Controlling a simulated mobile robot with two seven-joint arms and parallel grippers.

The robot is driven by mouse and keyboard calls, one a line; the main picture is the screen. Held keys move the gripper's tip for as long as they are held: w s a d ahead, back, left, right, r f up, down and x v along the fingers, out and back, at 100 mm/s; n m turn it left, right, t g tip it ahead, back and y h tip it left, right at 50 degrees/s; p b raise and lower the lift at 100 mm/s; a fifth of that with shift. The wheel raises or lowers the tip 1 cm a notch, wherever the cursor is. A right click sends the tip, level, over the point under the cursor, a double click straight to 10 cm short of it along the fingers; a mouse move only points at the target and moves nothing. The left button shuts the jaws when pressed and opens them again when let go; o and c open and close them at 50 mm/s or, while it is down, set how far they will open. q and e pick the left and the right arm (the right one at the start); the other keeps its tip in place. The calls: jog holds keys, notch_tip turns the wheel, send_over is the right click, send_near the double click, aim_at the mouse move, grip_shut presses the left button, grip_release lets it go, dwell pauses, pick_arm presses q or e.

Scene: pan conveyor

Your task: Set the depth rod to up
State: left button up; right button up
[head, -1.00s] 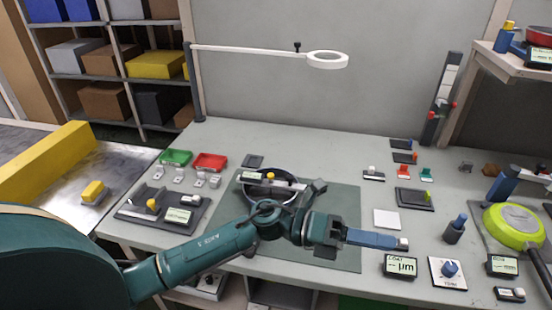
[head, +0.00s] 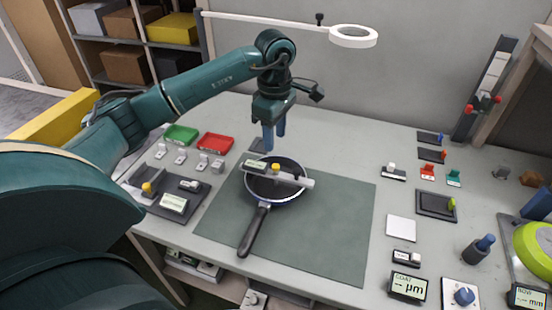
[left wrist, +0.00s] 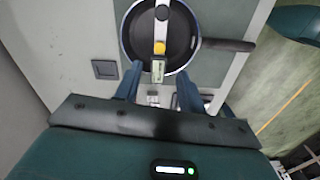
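A depth gauge lies across the rim of a dark frying pan (head: 288,197) as a pale bar (head: 296,180). It has a yellow knob (head: 276,168) and a small display (head: 255,166) at its left end; I cannot tell the rod's position. In the left wrist view the pan (left wrist: 180,52), yellow knob (left wrist: 159,47) and display (left wrist: 157,71) lie beyond the fingers. My left gripper (head: 274,137) points down above the table behind the pan, apart from the gauge; its fingers (left wrist: 158,88) are spread and empty. My right gripper is not in view.
The pan stands on a green mat (head: 330,225), its handle toward the front. Green (head: 181,135) and red (head: 215,143) trays are at left, beside a gauge stand (head: 165,197). A ring lamp (head: 353,37) overhangs the back. Small devices stand at right.

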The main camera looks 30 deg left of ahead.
aim_at(275, 166)
pick_arm(q)
notch_tip(275, 166, down, 9)
jog(key=shift+p, duration=0.5)
jog(key=shift+c, duration=0.4)
grip_shut()
